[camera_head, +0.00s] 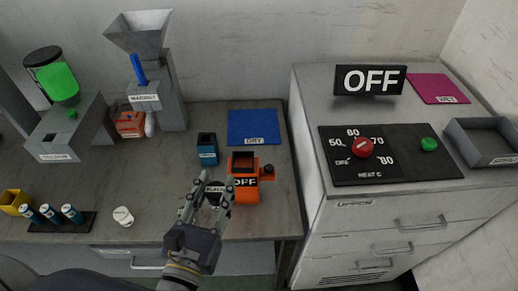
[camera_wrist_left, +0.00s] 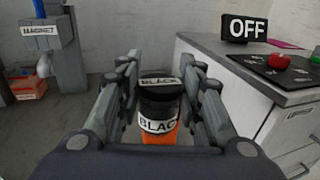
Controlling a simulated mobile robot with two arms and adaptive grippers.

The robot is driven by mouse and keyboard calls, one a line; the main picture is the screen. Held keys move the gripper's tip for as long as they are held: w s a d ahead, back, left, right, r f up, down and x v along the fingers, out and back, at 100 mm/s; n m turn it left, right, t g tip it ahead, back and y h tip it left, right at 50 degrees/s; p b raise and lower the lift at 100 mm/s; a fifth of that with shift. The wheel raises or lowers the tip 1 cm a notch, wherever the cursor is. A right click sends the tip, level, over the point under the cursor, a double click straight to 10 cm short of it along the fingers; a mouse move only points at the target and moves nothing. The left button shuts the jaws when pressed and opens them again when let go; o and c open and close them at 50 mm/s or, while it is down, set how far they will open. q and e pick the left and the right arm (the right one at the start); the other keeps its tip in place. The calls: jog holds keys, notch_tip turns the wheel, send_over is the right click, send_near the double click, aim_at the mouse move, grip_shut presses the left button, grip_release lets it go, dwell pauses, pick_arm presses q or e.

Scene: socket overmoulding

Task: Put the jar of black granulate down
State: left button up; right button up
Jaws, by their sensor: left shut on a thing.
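The jar of black granulate (camera_wrist_left: 158,104), dark with white BLACK labels on lid and side, stands between the fingers of my left gripper (camera_wrist_left: 160,100) in the left wrist view. The left gripper (camera_head: 214,192) is shut on it. In the head view the jar (camera_head: 215,189) is mostly hidden by the fingers, with part of its label showing. It is just left of the orange device marked OFF (camera_head: 243,194). In the wrist view, orange shows directly below and behind the jar; I cannot tell whether the jar touches anything below. My right gripper is not in view.
A blue mat (camera_head: 253,122) and a teal open container (camera_head: 207,149) are behind the gripper. The heater cabinet (camera_head: 335,215) borders the right. Bench is bare between pot and gripper.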

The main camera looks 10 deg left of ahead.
pick_arm(q)
jog(key=w+p, duration=0.1)
jog(key=w, duration=0.4)
jog(key=w+p, duration=0.2)
jog(key=w, duration=0.3)
jog(key=w+d+f+p, duration=0.1)
jog(key=w, duration=0.4)
jog(key=shift+f, duration=0.1)
jog(key=shift+w+f, duration=0.1)
jog(key=shift+f, duration=0.1)
notch_tip(320, 180, down, 3)
jog(key=shift+f, duration=0.4)
jog(key=o, duration=1.1)
jog(key=shift+r, duration=0.1)
jog(key=shift+c, duration=0.2)
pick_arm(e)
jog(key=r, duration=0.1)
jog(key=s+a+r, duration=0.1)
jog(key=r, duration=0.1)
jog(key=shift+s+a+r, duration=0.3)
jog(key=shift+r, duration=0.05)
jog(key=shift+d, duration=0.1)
